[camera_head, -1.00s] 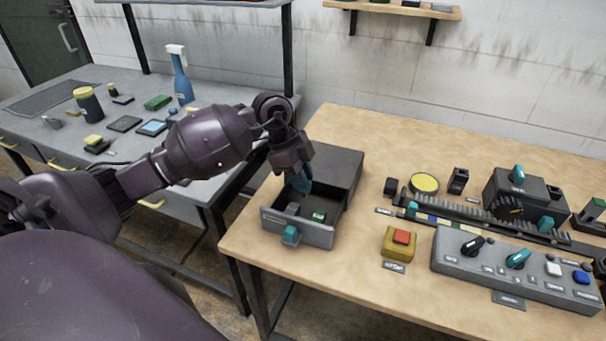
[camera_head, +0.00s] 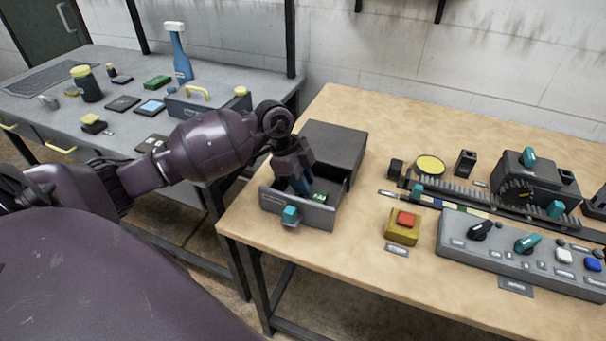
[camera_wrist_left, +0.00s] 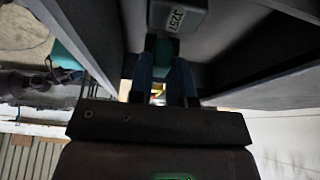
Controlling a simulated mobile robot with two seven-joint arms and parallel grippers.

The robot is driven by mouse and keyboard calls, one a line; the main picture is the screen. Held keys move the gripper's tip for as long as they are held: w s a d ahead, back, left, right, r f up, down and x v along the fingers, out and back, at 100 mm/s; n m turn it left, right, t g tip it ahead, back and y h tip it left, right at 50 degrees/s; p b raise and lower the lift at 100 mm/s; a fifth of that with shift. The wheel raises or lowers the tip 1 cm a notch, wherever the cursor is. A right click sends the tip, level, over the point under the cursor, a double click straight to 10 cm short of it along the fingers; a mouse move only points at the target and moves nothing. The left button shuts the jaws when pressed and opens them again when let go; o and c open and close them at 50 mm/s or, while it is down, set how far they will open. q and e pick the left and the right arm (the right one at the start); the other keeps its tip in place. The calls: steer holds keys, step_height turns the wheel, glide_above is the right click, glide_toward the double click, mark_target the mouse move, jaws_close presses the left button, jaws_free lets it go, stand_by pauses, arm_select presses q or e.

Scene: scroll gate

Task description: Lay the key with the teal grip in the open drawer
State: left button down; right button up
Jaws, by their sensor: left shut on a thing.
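My left gripper (camera_head: 304,190) points down into the open grey drawer (camera_head: 318,214), below the drawer's top edge. In the left wrist view its blue fingers (camera_wrist_left: 165,85) are shut on the teal grip of the key (camera_wrist_left: 163,47). A grey labelled block (camera_wrist_left: 180,15) shows just beyond the fingertips. A small green item (camera_head: 319,197) lies in the drawer to the right of the gripper. My right gripper is not in view.
The drawer has a teal front knob (camera_head: 291,214) and slides from a dark cabinet (camera_head: 334,147). To the right are a red button on a yellow box (camera_head: 403,228), a toothed rack (camera_head: 470,194) and a control panel (camera_head: 515,254). The wooden table's front is clear.

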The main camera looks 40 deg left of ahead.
arm_select(q)
steer(key=shift+f, duration=0.25)
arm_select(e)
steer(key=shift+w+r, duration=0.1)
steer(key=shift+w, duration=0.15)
arm_select(q)
steer(key=c, duration=1)
jaws_free()
steer(key=o, duration=0.5)
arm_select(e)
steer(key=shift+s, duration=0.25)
arm_select(q)
steer(key=shift+r, duration=0.1)
steer(key=shift+r+p, duration=0.8)
steer(key=shift+r, duration=0.2)
steer(key=shift+r+p, duration=0.65)
steer(key=shift+r, duration=0.1)
steer(key=shift+r+p, duration=1.95)
steer(key=shift+r, duration=0.25)
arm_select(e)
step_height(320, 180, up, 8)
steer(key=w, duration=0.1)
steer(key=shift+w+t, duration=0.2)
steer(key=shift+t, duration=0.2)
